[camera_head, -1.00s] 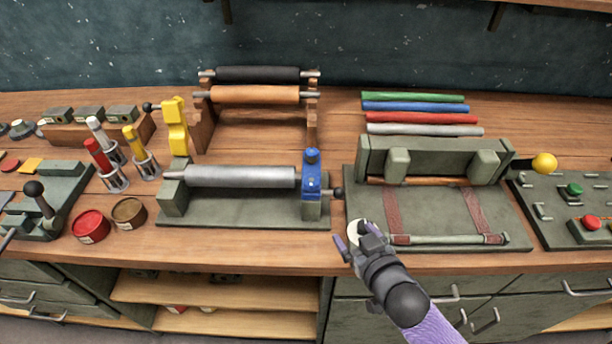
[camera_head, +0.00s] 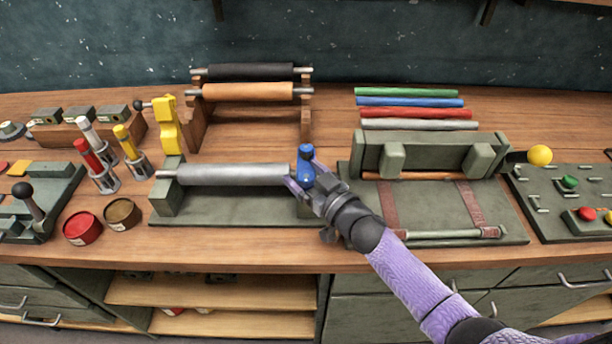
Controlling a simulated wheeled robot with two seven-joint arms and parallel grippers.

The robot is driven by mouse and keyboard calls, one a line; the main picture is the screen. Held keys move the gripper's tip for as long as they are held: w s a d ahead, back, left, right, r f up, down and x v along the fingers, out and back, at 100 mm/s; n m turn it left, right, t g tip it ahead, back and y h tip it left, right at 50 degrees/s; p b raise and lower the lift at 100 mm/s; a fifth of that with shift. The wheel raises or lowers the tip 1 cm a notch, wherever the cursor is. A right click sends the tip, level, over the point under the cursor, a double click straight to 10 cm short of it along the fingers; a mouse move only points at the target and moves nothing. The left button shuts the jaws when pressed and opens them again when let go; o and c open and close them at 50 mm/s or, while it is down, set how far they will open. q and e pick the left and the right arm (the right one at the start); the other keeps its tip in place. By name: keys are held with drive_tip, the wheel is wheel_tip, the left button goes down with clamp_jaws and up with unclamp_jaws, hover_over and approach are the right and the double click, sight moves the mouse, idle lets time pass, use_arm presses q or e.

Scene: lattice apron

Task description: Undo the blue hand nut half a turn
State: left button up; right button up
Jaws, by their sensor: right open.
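The blue hand nut (camera_head: 306,152) sits on top of a blue block at the right end of the grey roller (camera_head: 234,174). My right gripper (camera_head: 303,183) is open at that blue block, just below the nut, with one purple finger on its left side and one on its right. Whether the fingers touch the block I cannot tell. The gripper hides the lower part of the block and the stand's right post. The left gripper is not in view.
An orange roller (camera_head: 245,91) and a black roller rest on a wooden rack behind. A green clamp fixture (camera_head: 430,155) stands to the right. Red and brown tins (camera_head: 122,213) sit at the front left.

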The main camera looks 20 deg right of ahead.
clamp_jaws()
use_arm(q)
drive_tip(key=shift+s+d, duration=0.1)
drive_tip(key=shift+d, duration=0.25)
use_arm(e)
drive_tip(key=shift+n+g+y, duration=0.4)
drive_tip(key=shift+n+y, duration=0.3)
drive_tip(key=shift+y, duration=0.2)
drive_tip(key=shift+d+f+n+g+y, duration=0.1)
drive_tip(key=shift+n+g+y, duration=0.55)
drive_tip(key=shift+y, duration=0.25)
drive_tip(key=n+g+y+b, duration=0.2)
drive_tip(key=shift+g+y, duration=0.25)
drive_tip(key=shift+y, duration=0.15)
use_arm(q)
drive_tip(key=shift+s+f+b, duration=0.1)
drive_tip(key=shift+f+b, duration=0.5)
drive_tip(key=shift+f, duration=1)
use_arm(e)
drive_tip(key=shift+n+g+y, duration=0.5)
drive_tip(key=shift+n+g, duration=0.1)
drive_tip(key=shift+n, duration=0.05)
